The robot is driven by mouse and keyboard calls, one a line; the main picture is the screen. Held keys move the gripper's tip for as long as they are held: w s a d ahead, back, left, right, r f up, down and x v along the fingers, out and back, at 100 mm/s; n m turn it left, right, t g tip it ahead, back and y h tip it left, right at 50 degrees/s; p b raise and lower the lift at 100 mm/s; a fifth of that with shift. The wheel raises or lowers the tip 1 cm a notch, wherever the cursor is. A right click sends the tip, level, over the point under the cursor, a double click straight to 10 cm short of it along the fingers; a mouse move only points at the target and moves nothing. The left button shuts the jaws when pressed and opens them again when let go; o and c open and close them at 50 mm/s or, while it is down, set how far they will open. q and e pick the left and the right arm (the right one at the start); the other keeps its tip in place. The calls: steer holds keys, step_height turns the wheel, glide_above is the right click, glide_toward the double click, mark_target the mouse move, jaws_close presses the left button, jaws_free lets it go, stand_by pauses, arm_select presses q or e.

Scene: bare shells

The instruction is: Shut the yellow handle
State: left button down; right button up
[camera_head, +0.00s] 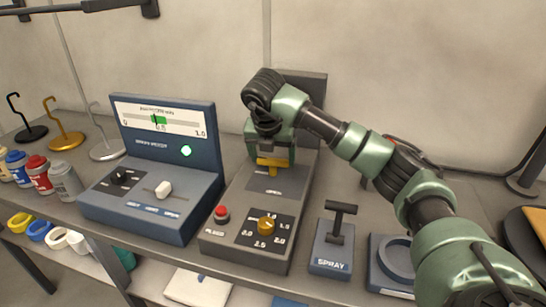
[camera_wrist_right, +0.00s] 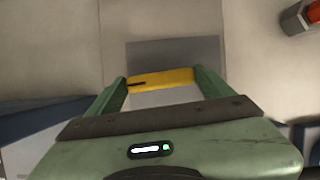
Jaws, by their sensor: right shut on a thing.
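The yellow handle (camera_head: 272,164) is on the upright part of the grey device (camera_head: 240,239) in the middle of the bench. It also shows in the right wrist view (camera_wrist_right: 162,78), between my two green fingers and in front of a grey plate. My right gripper (camera_head: 271,155) is over the handle and shut on it. The gripper and wrist hide part of the handle and the device behind it. My left gripper is not in view.
A blue meter console (camera_head: 157,214) stands close at the left. The device's front has a red button (camera_head: 221,212) and a yellow dial (camera_head: 266,226). A spray lever (camera_head: 337,228) stands to the right. Coloured bottles (camera_head: 40,174) and hooks stand at the far left.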

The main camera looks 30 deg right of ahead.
steer(key=shift+w+r+m, duration=0.1)
steer(key=shift+r+m, duration=0.1)
steer(key=shift+m, duration=0.4)
steer(key=o, duration=1.3)
steer(key=shift+f, duration=0.1)
steer(key=v, duration=0.7)
steer(key=shift+r, duration=0.35)
steer(key=shift+a, duration=0.15)
